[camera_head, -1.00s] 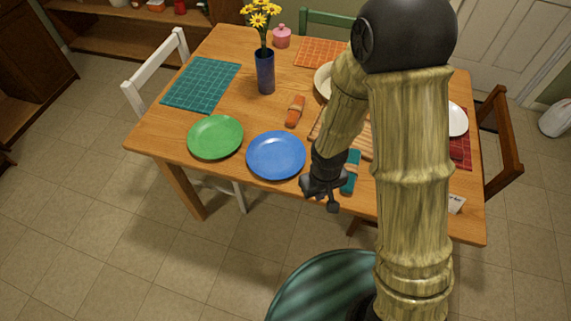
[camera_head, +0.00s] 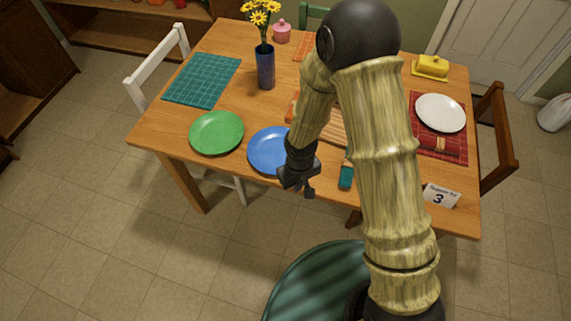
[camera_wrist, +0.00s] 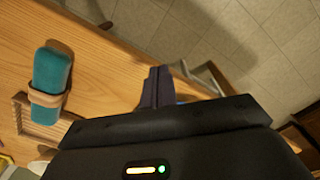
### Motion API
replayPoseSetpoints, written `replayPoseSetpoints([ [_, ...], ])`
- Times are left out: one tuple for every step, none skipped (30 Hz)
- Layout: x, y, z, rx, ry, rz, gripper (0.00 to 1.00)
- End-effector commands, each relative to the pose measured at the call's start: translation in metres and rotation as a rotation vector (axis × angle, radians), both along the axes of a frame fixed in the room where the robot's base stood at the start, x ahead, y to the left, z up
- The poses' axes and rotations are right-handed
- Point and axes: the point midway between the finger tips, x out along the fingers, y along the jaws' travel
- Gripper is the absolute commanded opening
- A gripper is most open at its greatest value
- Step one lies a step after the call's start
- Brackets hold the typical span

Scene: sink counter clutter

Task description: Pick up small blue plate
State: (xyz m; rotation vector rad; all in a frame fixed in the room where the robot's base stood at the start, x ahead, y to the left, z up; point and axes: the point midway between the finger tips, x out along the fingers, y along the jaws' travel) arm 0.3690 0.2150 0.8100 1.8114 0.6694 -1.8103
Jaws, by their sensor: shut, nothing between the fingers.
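The small blue plate (camera_head: 264,150) lies flat near the front edge of the wooden table in the head view. Its right side is hidden behind my gripper (camera_head: 297,188). My gripper is at the plate's right front edge, seemingly above the table edge; I cannot tell whether it touches the plate. In the wrist view the fingers of my gripper (camera_wrist: 157,86) are together with nothing between them. The plate is not clearly visible there; only a sliver of blue shows behind the fingers.
A green plate (camera_head: 216,132) lies just left of the blue one. A teal napkin roll (camera_head: 346,172) lies right of my gripper, also in the wrist view (camera_wrist: 52,72). A blue flower vase (camera_head: 265,68) stands behind. A number card (camera_head: 440,196) stands at the front right.

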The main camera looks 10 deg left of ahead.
Motion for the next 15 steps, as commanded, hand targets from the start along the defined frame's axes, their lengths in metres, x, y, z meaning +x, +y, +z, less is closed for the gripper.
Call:
replayPoseSetpoints([
  [0.007, 0.005, 0.002, 0.0, 0.0, -0.002, 0.0],
  [0.011, 0.008, 0.002, 0.001, 0.0, -0.003, 0.0],
  [0.015, 0.013, 0.002, 0.001, 0.0, -0.002, 0.0],
  [0.019, 0.016, 0.002, 0.002, -0.001, -0.002, 0.0],
  [0.022, 0.018, 0.002, 0.001, 0.0, -0.002, 0.0],
  [0.027, 0.022, 0.002, 0.001, 0.001, -0.002, 0.0],
  [0.03, 0.026, 0.002, 0.002, -0.001, -0.002, 0.0],
  [0.034, 0.028, 0.002, 0.001, 0.0, -0.003, 0.0],
  [0.038, 0.032, 0.002, 0.001, 0.0, -0.003, 0.0],
  [0.042, 0.035, 0.002, 0.001, 0.0, -0.003, 0.0],
  [0.045, 0.038, 0.002, 0.001, 0.0, -0.002, 0.0],
  [0.049, 0.042, 0.001, 0.002, -0.001, -0.002, 0.0],
  [0.052, 0.044, 0.001, 0.001, 0.001, -0.002, 0.0],
  [0.056, 0.047, 0.002, 0.001, 0.0, -0.002, 0.0],
  [0.059, 0.05, 0.002, 0.001, 0.0, -0.003, 0.0],
])
